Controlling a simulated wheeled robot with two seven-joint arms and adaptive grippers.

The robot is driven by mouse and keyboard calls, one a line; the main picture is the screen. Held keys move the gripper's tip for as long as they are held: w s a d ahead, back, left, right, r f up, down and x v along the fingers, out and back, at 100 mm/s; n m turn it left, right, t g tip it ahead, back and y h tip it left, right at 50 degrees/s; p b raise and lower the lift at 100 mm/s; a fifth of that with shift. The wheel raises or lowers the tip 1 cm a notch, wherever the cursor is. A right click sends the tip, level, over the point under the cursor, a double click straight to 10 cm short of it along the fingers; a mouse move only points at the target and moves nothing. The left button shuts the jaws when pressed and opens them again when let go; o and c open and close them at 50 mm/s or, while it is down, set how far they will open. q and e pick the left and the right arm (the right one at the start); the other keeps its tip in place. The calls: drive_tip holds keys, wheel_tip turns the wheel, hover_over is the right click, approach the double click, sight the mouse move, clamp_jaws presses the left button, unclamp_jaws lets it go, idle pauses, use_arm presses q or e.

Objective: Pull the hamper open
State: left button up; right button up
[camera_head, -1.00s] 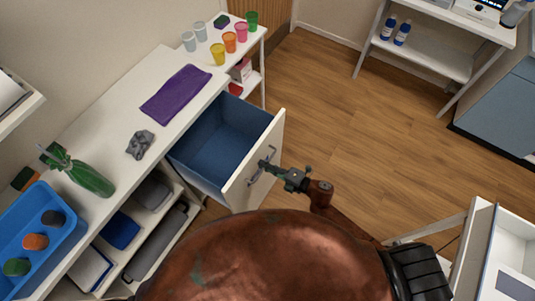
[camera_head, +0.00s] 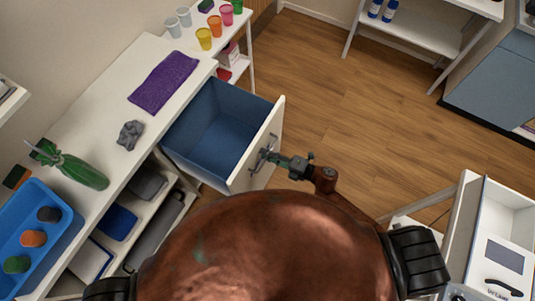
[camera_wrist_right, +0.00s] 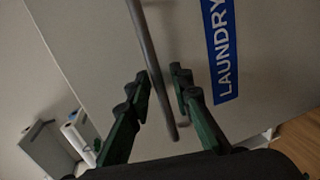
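The hamper (camera_head: 213,136) is a pull-out bin with a blue inside and a pale front panel (camera_head: 262,150), set in the white counter unit. It stands well out from the unit and looks empty. Its metal bar handle (camera_head: 262,156) is on the front, and a blue "LAUNDRY" label (camera_wrist_right: 221,50) shows in the right wrist view. My right gripper (camera_head: 271,156) is at the handle. In the right wrist view its fingers (camera_wrist_right: 160,90) are apart, with the handle bar (camera_wrist_right: 151,62) running between them. My left gripper is out of view.
A white open box (camera_head: 500,235) is at lower right. Wooden floor (camera_head: 345,110) beyond the hamper is clear.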

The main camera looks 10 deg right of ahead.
drive_tip(key=shift+o, duration=0.4)
drive_tip(key=shift+d, duration=0.1)
drive_tip(key=v, duration=0.7)
drive_tip(key=shift+d, duration=0.15)
drive_tip(key=shift+s, duration=0.1)
